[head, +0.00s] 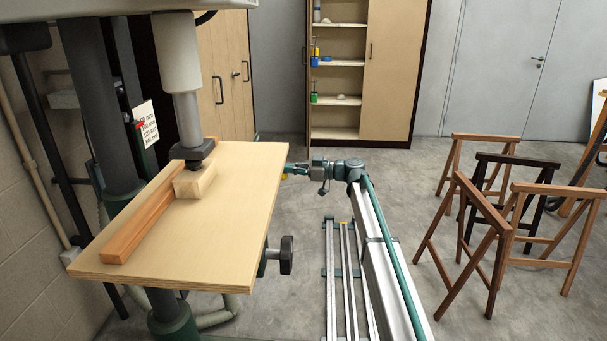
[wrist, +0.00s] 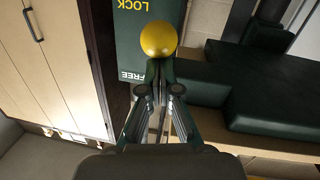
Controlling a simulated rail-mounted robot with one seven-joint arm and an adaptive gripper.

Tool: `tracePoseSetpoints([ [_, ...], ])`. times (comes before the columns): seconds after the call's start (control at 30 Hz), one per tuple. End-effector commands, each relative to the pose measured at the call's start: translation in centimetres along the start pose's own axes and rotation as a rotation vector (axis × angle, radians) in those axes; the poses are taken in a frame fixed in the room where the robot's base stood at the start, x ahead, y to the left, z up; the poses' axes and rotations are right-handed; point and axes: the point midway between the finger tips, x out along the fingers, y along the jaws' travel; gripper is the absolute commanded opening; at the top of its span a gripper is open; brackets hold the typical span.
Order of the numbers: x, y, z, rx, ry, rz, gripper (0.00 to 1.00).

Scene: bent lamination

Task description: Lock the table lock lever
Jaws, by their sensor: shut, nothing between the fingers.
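The lever's yellow ball knob (wrist: 158,39) is in the upper middle of the wrist view, in front of a dark green plate (wrist: 133,48). The plate reads LOCK at its top and FREE lower down in this picture. The knob appears roughly between the two words; its stem is hidden. My gripper (wrist: 160,70) is shut and empty, its fingertips just below the knob in the picture. I cannot tell whether they touch it. In the head view my gripper is at the table's far right edge, where its fingertips are not clear.
The drill press table (head: 235,215) carries a wooden fence (head: 140,225) and a small block (head: 194,183) under the press head. A black hand knob (head: 286,255) sticks out below the table's right edge. Sawhorses (head: 480,200) stand at the right.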

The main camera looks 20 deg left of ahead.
Motion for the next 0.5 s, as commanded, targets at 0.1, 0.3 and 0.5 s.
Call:
tracePoseSetpoints([
  [0.1,0.48,-0.2,0.69,-0.001,-0.005,-0.002,0.0],
  [0.3,0.82,-0.33,0.89,0.0,-0.008,-0.005,0.0],
  [0.5,0.91,-0.41,1.01,0.001,-0.01,-0.007,0.0],
])
